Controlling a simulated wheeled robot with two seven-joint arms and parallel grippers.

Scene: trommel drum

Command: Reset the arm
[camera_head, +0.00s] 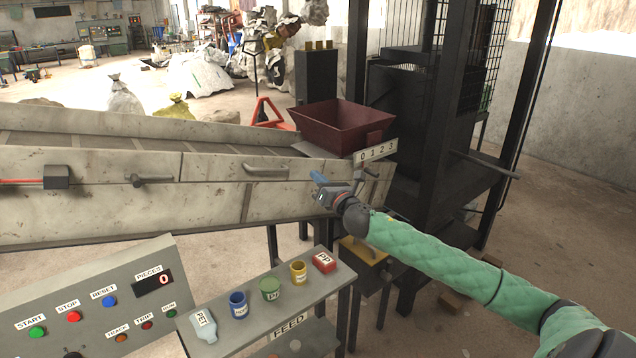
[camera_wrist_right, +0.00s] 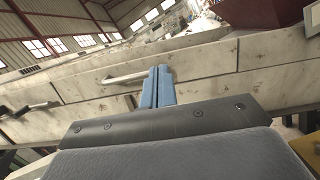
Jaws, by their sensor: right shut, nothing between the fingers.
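My right gripper (camera_head: 318,178) reaches in from the right on its green-sleeved arm (camera_head: 430,258). It hangs in front of the grey conveyor side wall (camera_head: 215,200), below the dark red hopper (camera_head: 342,124). Its blue fingers also show in the right wrist view (camera_wrist_right: 158,86), shut together with nothing between them. Behind them is the worn wall with a bar handle (camera_wrist_right: 124,78); I cannot tell the gap to it. My left gripper is not in view.
A control panel (camera_head: 95,318) with START, STOP and RESET buttons and a PIECES display reading 0 stands front left. A FEED shelf (camera_head: 275,322) holds several small labelled items. A black metal frame (camera_head: 450,130) stands on the right. Open floor (camera_head: 560,230) lies beyond it.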

